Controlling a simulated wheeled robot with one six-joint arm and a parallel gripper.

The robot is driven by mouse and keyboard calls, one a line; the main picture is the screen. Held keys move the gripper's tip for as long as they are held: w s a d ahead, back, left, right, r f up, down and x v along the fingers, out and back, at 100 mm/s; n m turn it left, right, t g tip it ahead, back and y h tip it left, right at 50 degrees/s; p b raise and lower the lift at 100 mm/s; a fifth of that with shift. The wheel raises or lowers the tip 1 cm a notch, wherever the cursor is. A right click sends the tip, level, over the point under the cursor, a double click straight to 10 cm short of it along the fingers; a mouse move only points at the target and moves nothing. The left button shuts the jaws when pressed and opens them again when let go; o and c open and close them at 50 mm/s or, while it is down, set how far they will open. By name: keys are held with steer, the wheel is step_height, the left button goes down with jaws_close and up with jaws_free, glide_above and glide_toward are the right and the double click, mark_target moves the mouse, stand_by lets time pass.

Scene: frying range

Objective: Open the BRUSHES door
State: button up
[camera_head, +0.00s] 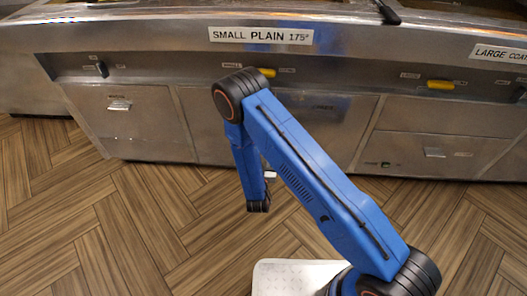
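The range front (100,40) is brushed steel with several low doors and panels. The left door (130,130) has a small handle (119,106) with a label above it too small to read. The middle door (340,130) has a faint label (322,107), also not readable, and my blue arm covers much of it. I cannot tell which door is marked BRUSHES. My arm folds down in front of the middle section, its lower end (258,206) above the floor. The gripper fingers cannot be made out. Both doors look closed.
A sign (261,36) reads SMALL PLAIN 175°, and another (499,54) begins LARGE. Yellow knobs (440,85) and a dark switch (101,69) stick out of the front. A right panel has a handle (434,152). The wood floor (100,215) at left is clear.

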steer(key=shift+w, duration=0.95)
jaws_close()
